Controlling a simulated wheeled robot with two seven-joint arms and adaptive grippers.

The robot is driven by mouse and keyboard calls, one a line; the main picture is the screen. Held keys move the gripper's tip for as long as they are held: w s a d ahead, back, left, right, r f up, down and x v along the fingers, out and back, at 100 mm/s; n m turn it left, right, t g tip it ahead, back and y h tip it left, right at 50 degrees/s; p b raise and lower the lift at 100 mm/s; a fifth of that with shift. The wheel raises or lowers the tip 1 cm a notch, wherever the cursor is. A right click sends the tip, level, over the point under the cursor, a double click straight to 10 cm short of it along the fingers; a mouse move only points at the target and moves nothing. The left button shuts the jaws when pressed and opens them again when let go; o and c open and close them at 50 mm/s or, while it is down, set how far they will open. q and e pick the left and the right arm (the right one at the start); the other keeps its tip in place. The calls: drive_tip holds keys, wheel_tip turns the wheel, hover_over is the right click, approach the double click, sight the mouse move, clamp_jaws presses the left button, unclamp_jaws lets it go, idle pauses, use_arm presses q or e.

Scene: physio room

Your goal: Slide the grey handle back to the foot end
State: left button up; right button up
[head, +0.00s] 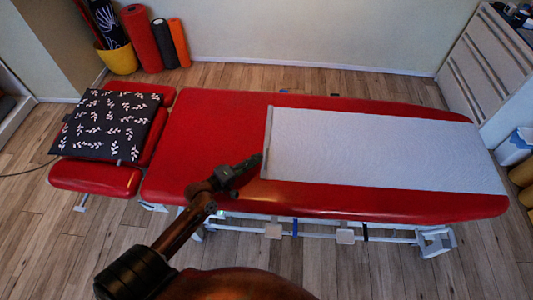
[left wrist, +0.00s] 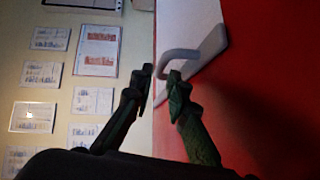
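The grey handle (left wrist: 182,54) is a curved loop on a grey bar (head: 268,135) along the left edge of a pale sheet (head: 385,150). The sheet lies over the right part of the red treatment table (head: 205,125). My left gripper (head: 258,160) is at the near end of the bar, low over the red top. In the left wrist view, its two fingers (left wrist: 160,82) stand apart, with the handle's curved end at the gap between the tips. I cannot tell whether a finger touches it. My right gripper is not in view.
A dark leaf-patterned cloth (head: 108,125) covers the table's headrest at the left. Foam rollers (head: 143,40) and a yellow pot (head: 119,60) stand by the back wall. A white cabinet (head: 485,65) is at the right. The red top left of the bar is bare.

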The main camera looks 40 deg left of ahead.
sight(265, 154)
use_arm(q)
drive_tip(key=b+x, duration=0.1)
drive_tip(key=x, duration=0.4)
drive_tip(key=shift+d+f, duration=0.1)
drive_tip(key=shift+d, duration=0.05)
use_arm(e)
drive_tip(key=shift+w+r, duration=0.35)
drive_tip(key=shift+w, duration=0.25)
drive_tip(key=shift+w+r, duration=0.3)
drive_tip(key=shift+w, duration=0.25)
use_arm(q)
clamp_jaws()
drive_tip(key=shift+s, duration=0.1)
